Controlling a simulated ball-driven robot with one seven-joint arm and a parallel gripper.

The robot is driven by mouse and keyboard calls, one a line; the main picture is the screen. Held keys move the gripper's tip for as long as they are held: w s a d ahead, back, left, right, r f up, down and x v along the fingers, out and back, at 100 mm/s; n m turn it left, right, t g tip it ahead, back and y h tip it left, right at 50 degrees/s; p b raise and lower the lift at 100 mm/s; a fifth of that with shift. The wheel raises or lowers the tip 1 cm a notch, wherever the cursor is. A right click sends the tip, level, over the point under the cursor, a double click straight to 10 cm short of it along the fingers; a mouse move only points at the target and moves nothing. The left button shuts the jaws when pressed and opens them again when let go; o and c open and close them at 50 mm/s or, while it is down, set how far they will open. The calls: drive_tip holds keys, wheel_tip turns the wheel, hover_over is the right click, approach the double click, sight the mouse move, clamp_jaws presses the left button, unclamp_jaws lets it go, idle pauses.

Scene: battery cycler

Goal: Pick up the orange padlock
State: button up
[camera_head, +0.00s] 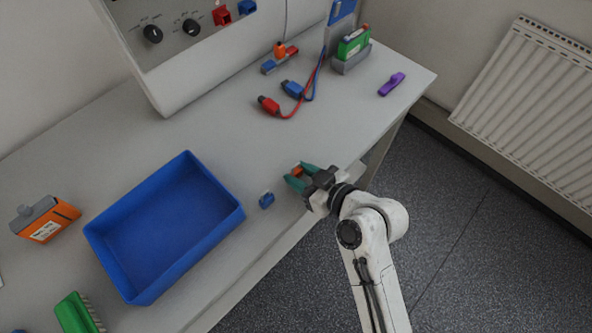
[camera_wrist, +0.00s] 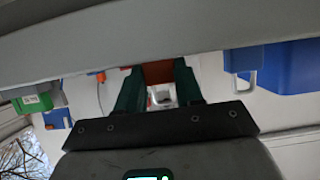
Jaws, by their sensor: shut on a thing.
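The orange padlock (camera_head: 297,170) shows as a small orange block between the green fingers of my gripper (camera_head: 299,176). In the wrist view my gripper (camera_wrist: 158,85) has its two fingers closed on either side of the orange padlock body (camera_wrist: 158,72), with a silvery shackle pointing toward the palm. The fingers hide part of the padlock. It is near the front edge of the grey table (camera_head: 255,128); I cannot tell whether it touches the top.
A small blue padlock (camera_head: 267,200) sits left of my gripper, beside an empty blue tray (camera_head: 235,217). An orange battery pack (camera_head: 48,220) stands further left. Red and blue leads (camera_head: 291,112), a green pack (camera_head: 354,43) and a purple piece (camera_head: 392,84) are toward the back.

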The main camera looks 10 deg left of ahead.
sight(301, 169)
drive_tip(key=c, duration=0.5)
drive_tip(key=shift+r, duration=0.15)
drive_tip(key=shift+r, duration=0.2)
wheel_tip(301, 169, up, 2)
drive_tip(key=shift+r+b, duration=0.15)
drive_tip(key=shift+b, duration=0.35)
drive_tip(key=s+r, duration=0.3)
drive_tip(key=s, duration=0.1)
drive_tip(key=s+r, duration=0.3)
drive_tip(key=s, duration=0.2)
drive_tip(key=s+r, duration=0.4)
drive_tip(key=s, duration=0.1)
drive_tip(key=shift+p, duration=0.4)
